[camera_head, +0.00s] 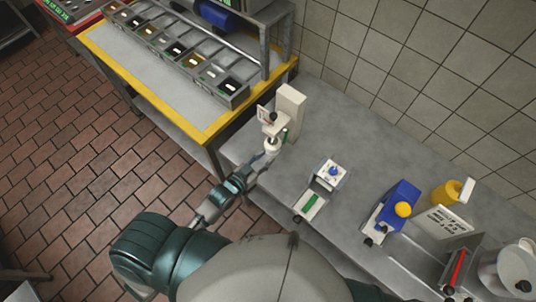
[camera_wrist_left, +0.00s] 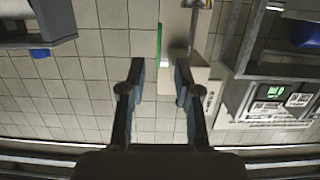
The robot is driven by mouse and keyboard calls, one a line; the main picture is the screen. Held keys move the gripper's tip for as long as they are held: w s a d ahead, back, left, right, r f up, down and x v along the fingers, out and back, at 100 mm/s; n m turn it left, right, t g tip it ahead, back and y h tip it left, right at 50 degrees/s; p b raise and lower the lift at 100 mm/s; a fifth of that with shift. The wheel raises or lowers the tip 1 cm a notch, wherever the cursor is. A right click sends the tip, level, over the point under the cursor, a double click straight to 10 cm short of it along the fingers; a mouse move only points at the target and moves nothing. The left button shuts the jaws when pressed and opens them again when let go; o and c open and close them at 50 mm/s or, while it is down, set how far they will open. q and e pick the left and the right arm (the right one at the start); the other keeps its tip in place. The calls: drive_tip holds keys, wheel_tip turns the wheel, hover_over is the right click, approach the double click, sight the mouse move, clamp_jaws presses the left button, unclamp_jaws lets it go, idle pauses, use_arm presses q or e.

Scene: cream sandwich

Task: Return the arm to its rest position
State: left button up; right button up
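My left arm reaches from the lower left of the head view to the grey counter. Its gripper (camera_head: 268,152) is at the counter's left end, just in front of a beige upright dispenser (camera_head: 290,105). In the left wrist view the two dark fingers (camera_wrist_left: 159,82) stand apart with nothing held between them. A beige body (camera_wrist_left: 195,75) and a green strip (camera_wrist_left: 159,45) show beyond the fingers. I cannot tell whether the gripper touches the dispenser. My right gripper is not in view.
A yellow-edged table (camera_head: 217,128) with several ingredient bins stands at the upper left. On the counter (camera_head: 365,140) are a small white and green device (camera_head: 310,206), a blue machine (camera_head: 398,203), a yellow container (camera_head: 447,193) and a steel pot (camera_head: 515,268). The tiled wall bounds the back.

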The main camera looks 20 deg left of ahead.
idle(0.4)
use_arm(q)
drive_tip(key=s+a+f+n+g+y, duration=0.1)
drive_tip(key=s+a+f+g+y, duration=0.1)
drive_tip(key=s+f+g, duration=0.3)
drive_tip(key=s+a+f+n+g+y, duration=0.1)
drive_tip(key=s+a+g+y, duration=0.1)
drive_tip(key=s, duration=0.5)
drive_tip(key=s+a+f+g+y, duration=0.2)
drive_tip(key=s+g, duration=0.2)
drive_tip(key=s, duration=0.2)
wheel_tip(320, 180, down, 27)
drive_tip(key=s+g+b, duration=0.1)
drive_tip(key=b, duration=0.2)
drive_tip(key=s+a+f+g+b, duration=0.1)
drive_tip(key=s+a+f+b, duration=0.1)
drive_tip(key=s+f, duration=1.6)
wheel_tip(320, 180, down, 3)
drive_tip(key=shift+s+a+r+g+b, duration=0.2)
drive_tip(key=shift+s+a+g+b, duration=0.15)
drive_tip(key=shift+a+b, duration=0.1)
